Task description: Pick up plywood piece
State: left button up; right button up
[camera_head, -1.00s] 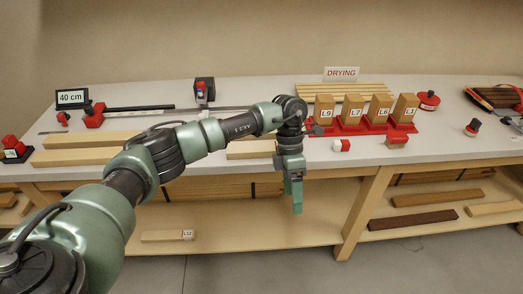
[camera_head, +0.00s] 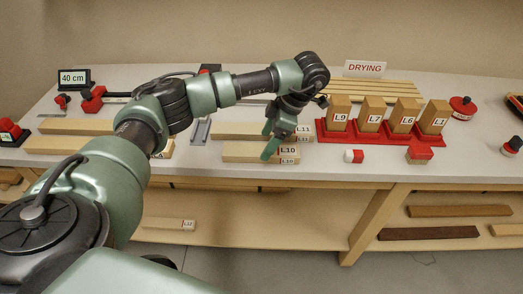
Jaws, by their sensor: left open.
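My left gripper (camera_head: 270,140) is open and empty, over the front middle of the bench. Its fingers point down to the left and overlap the pale wooden pieces labelled L10 (camera_head: 240,150) and L11 (camera_head: 235,130) in the picture. I cannot tell whether they touch. The L10 piece lies near the front edge, with L11 behind it. Another label shows just below L10. I cannot tell which piece in view is plywood. My right gripper is not in view.
A red rack (camera_head: 365,137) holds upright blocks L9, L7, L6 and L1 to the right. A red-and-white item (camera_head: 354,156) lies in front. Pale strips lie behind near the DRYING sign (camera_head: 365,69). The lower shelf (camera_head: 280,215) holds piece L12 (camera_head: 168,223).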

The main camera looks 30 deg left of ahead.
aim_at(261, 150)
pick_arm(q)
jog(key=x, duration=0.2)
jog(key=shift+a+f+p, duration=0.15)
jog(key=shift+f+p, duration=0.15)
jog(key=shift+s+a+f, duration=0.1)
jog(key=shift+a+f, duration=0.05)
jog(key=shift+f, duration=0.2)
jog(key=c, duration=1.6)
grip_shut()
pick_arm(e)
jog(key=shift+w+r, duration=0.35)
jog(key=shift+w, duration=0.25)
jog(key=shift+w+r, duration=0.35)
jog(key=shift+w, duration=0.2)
pick_arm(q)
jog(key=shift+r, duration=0.15)
